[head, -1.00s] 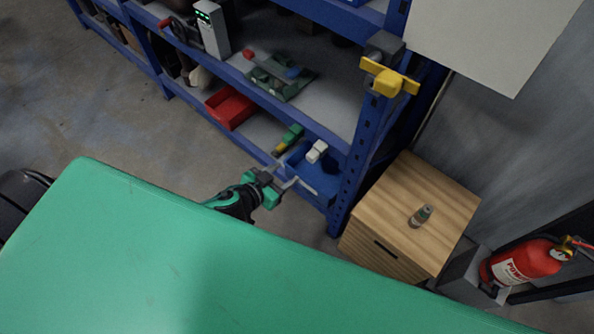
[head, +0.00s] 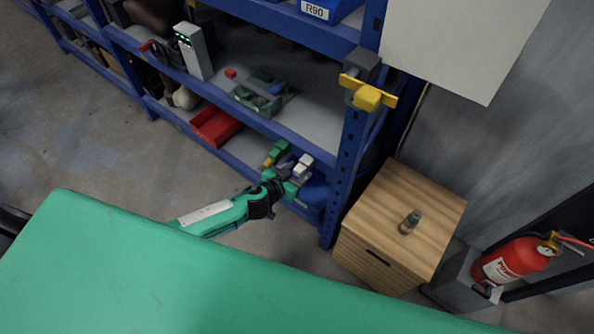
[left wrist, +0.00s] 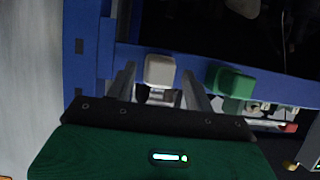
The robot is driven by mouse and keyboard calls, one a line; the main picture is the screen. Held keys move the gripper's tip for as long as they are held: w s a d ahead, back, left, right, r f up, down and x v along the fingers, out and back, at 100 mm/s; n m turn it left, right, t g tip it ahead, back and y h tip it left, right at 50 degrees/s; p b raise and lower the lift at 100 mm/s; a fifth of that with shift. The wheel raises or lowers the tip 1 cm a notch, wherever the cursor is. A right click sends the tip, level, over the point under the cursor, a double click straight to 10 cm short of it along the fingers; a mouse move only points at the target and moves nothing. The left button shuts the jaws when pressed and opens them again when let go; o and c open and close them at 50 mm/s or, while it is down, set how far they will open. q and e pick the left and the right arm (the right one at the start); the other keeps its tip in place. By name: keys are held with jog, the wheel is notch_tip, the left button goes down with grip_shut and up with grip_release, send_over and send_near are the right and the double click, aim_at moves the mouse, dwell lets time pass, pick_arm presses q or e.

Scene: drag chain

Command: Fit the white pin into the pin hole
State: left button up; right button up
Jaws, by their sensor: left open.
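A white block-headed piece (head: 304,163), which looks like the white pin, is at the lower shelf by the blue bin. In the left wrist view the white piece (left wrist: 160,70) lies between the finger ends, with gaps on both sides. My left gripper (head: 290,178) reaches into the lower shelf right beside it. Its two fingers are open in the left wrist view (left wrist: 159,85). Its fingertips are hard to make out in the head view. I cannot make out the pin hole. My right gripper is not in view.
A green piece (head: 276,151) lies left of the white one; it also shows in the left wrist view (left wrist: 231,81). The blue bin (head: 315,192) and rack post (head: 343,180) are close on the right. A red tray (head: 216,126) is further left. A wooden cabinet (head: 399,220) stands right.

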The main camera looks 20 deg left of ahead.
aim_at(296, 175)
pick_arm(q)
jog(key=shift+w, duration=0.1)
grip_shut()
dwell(0.4)
jog(key=shift+s+a, duration=0.25)
jog(key=shift+s, duration=0.45)
jog(key=shift+s+a, duration=0.2)
jog(key=shift+s, duration=0.45)
jog(key=shift+s+a, duration=0.2)
jog(key=shift+s, duration=0.35)
jog(key=shift+s, duration=0.1)
